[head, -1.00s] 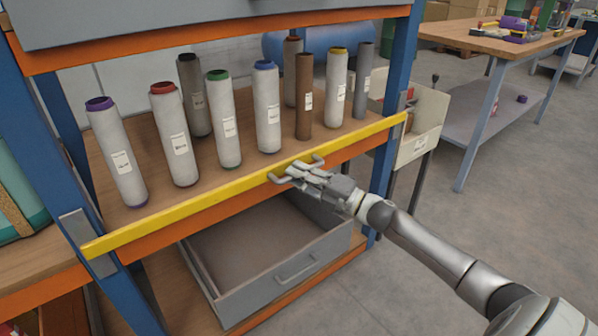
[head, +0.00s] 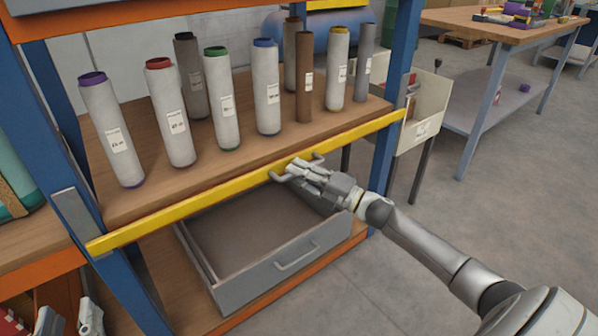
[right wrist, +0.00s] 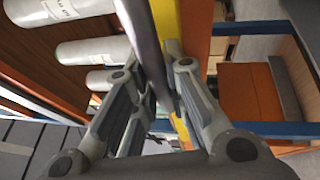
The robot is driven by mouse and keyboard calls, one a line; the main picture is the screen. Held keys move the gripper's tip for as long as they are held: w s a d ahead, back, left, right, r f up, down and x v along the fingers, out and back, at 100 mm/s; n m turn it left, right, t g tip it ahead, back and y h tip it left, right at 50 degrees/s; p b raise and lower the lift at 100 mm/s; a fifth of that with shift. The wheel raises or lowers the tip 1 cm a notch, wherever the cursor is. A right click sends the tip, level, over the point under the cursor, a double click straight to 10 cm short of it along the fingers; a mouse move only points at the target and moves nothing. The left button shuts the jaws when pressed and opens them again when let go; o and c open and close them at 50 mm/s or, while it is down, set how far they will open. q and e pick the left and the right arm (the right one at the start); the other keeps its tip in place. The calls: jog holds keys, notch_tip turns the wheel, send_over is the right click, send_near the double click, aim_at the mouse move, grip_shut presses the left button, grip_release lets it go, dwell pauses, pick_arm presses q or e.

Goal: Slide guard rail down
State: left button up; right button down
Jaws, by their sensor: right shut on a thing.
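The yellow guard rail (head: 200,201) runs across the front edge of the shelf, between two blue posts. It sits at about the level of the shelf's front beam, below the tubes, and tilts up to the right in the picture. My right gripper (head: 298,169) is shut on the rail's grey handle (head: 317,157) near the middle right. In the right wrist view the fingers (right wrist: 165,85) close around the grey handle bar beside the yellow rail (right wrist: 166,20). My left gripper (head: 69,316) shows at the lower left edge, its two fingers apart and empty, away from the rail.
Several labelled tubes with coloured ends, such as a red-ended one (head: 174,115), stand on the wooden shelf (head: 160,192). A grey drawer (head: 225,290) stands open below the rail.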

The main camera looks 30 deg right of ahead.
jog(key=shift+f, duration=0.4)
jog(key=c, duration=1.5)
grip_release()
jog(key=shift+o, duration=0.2)
jog(key=shift+r, duration=0.1)
jog(key=v, duration=1.2)
